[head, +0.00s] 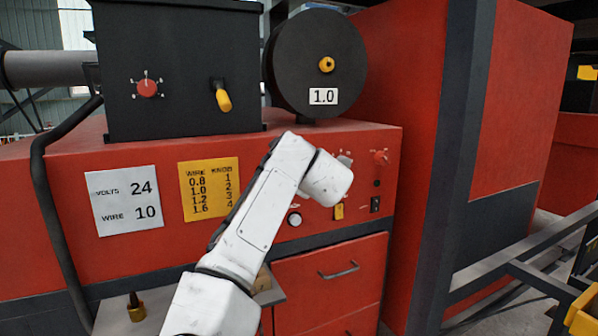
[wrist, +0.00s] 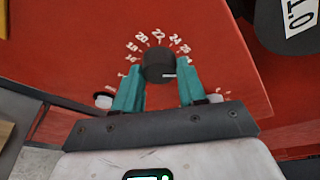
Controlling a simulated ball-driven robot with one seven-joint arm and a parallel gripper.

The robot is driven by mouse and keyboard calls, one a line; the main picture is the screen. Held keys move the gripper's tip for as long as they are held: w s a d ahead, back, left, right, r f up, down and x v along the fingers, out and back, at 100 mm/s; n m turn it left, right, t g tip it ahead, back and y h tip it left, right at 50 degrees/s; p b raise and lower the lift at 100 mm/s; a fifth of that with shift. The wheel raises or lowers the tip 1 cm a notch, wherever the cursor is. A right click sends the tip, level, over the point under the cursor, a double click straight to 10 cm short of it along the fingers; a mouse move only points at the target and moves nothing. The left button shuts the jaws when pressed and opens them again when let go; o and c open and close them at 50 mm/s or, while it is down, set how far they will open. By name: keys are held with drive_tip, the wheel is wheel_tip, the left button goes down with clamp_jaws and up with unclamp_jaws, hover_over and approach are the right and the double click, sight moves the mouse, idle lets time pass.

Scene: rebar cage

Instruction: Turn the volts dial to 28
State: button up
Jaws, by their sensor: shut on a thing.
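The volts dial is a black round knob (wrist: 158,63) on the red panel, with white numbers arced around it in the wrist view. I can read 16, 18, 20, 22 and 24, with smaller marks further right. A short pale mark shows on the knob's lower right edge; I cannot tell which number it points at. My gripper (wrist: 160,76) has its teal fingers on either side of the knob and is shut on it. In the head view my white arm hides the dial and the fingers. A white card (head: 124,201) reads VOLTS 24, WIRE 10.
A yellow card (head: 209,190) lists wire sizes and knob numbers. A red knob (head: 380,157), a yellow switch (head: 338,211) and a white button (head: 294,219) sit on the panel nearby. A black box (head: 180,70) and a black reel (head: 317,62) stand above.

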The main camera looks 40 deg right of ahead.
drive_tip(key=o, duration=1.1)
drive_tip(key=shift+f, duration=0.15)
drive_tip(key=shift+c, duration=0.2)
drive_tip(key=b+v, duration=0.3)
drive_tip(key=v, duration=0.7)
drive_tip(key=shift+s+a, duration=0.15)
drive_tip(key=shift+s, duration=0.2)
drive_tip(key=shift+b, duration=0.3)
